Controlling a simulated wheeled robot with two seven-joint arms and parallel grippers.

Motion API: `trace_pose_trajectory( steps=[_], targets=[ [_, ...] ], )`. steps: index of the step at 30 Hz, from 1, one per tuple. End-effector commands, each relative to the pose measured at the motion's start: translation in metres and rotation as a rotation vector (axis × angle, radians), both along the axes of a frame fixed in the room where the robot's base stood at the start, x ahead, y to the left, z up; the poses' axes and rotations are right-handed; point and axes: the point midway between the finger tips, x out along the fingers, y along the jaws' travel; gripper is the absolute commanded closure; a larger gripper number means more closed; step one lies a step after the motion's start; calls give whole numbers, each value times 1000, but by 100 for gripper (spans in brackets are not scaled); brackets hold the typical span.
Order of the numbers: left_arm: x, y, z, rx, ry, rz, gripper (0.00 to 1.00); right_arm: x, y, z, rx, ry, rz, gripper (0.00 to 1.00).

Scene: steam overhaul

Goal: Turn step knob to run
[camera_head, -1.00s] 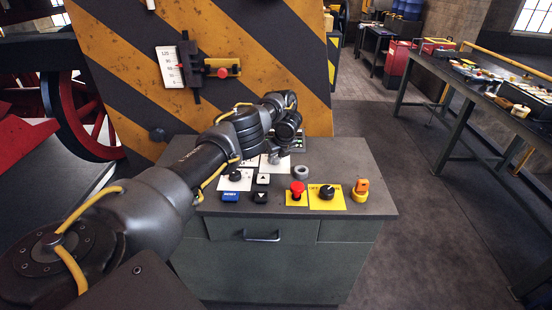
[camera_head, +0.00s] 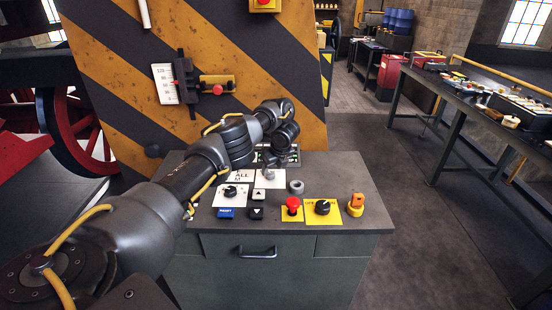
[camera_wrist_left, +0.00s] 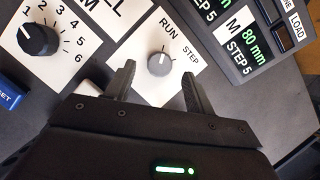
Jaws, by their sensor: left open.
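The step knob (camera_wrist_left: 158,63) is a small grey round knob on a white plate (camera_wrist_left: 140,82) marked RUN and STEP. Its light pointer mark is on the upper side, roughly toward the RUN lettering. My left gripper (camera_wrist_left: 158,72) is open, with one fingertip on each side of the knob; I cannot tell whether either touches it. In the head view, my left gripper (camera_head: 272,157) hangs over the back of the console, pointing down. The knob (camera_head: 269,174) shows just in front of it, small and partly hidden. My right gripper is not in view.
The console top (camera_head: 345,175) also carries a black selector (camera_head: 230,191), a blue button (camera_head: 226,212), a red button (camera_head: 292,204), a black knob on yellow (camera_head: 323,207) and an orange-yellow switch (camera_head: 356,204). A display panel (camera_wrist_left: 250,40) adjoins the knob plate. A striped board (camera_head: 215,45) stands behind.

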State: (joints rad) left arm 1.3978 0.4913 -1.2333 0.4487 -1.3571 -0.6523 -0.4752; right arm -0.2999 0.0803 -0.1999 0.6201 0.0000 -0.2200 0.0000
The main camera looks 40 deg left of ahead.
Motion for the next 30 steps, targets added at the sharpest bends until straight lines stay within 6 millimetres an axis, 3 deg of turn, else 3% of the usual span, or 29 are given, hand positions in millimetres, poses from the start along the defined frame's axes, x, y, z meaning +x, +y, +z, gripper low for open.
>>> trace_pose_trajectory(
  steps=[3, 4, 12, 18, 30],
  targets=[
    [-2, -10, 29, 1, -5, -4, 46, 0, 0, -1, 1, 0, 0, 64],
    [-3, -11, 40, 2, -1, -2, 46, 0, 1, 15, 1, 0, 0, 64],
    [-7, -23, 67, 2, 0, -1, 46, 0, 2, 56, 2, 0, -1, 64],
    [-9, -27, 73, 1, 1, 0, 46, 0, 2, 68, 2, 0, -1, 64],
    [-9, -28, 72, 0, 0, 1, 46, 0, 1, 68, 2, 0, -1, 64]
  ],
)
